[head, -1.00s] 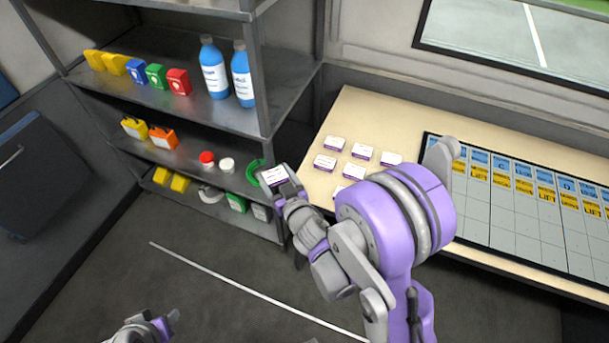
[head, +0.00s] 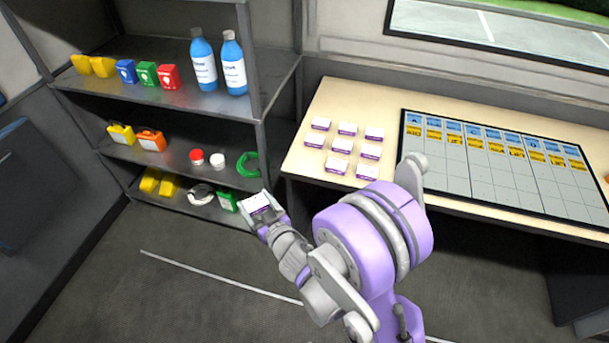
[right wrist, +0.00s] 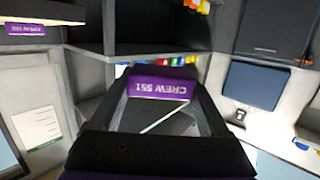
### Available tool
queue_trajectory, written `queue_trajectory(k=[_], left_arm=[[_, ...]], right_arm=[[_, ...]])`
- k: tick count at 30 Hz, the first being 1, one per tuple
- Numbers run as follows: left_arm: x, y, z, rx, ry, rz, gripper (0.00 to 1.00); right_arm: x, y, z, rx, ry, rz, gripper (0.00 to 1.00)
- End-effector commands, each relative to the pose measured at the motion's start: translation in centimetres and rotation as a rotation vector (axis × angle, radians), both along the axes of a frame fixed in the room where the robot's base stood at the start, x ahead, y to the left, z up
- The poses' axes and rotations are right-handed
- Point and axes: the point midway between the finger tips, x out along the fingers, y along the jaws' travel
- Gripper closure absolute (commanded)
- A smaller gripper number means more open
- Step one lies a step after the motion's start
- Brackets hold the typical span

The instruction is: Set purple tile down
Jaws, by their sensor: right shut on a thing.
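My right gripper (head: 262,212) is shut on a white-topped tile (head: 257,202) with a purple side, held out in front of the shelf's lower levels and left of the desk. In the right wrist view the held tile's purple face (right wrist: 160,87) reads "CREW 551" upside down between the fingers. Several similar purple-edged tiles (head: 347,128) lie in loose rows on the left end of the beige desk (head: 330,95). A dark-framed board (head: 455,178) with blue and yellow labels above grey cells lies on the desk to the right. My left gripper is out of view.
A grey shelf unit (head: 190,105) at left holds two blue bottles (head: 232,65), coloured boxes, red and white round items and a green ring (head: 248,165). Bare desk shows around the tiles. The floor below is clear apart from a white line.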

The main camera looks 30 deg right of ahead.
Motion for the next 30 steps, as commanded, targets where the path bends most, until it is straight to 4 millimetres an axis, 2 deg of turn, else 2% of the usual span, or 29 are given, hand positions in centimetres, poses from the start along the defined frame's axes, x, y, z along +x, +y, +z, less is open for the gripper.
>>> queue_trajectory(k=[1, 10, 13, 27, 30], left_arm=[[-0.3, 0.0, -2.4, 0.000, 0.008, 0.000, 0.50], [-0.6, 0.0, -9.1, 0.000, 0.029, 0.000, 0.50], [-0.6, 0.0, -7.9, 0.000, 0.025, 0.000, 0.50], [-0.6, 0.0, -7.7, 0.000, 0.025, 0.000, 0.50], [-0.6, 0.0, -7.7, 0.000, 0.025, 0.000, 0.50]], right_arm=[[-0.4, 0.0, -2.7, 0.000, 0.008, -0.001, 0.77], [-0.7, -0.1, -9.8, 0.000, 0.029, 0.000, 0.77], [-0.7, 0.0, -8.5, -0.004, 0.025, 0.001, 0.77], [-0.7, 0.0, -8.4, -0.004, 0.025, 0.001, 0.77], [-0.8, -1.4, -6.2, -0.002, 0.017, -0.116, 0.77]])
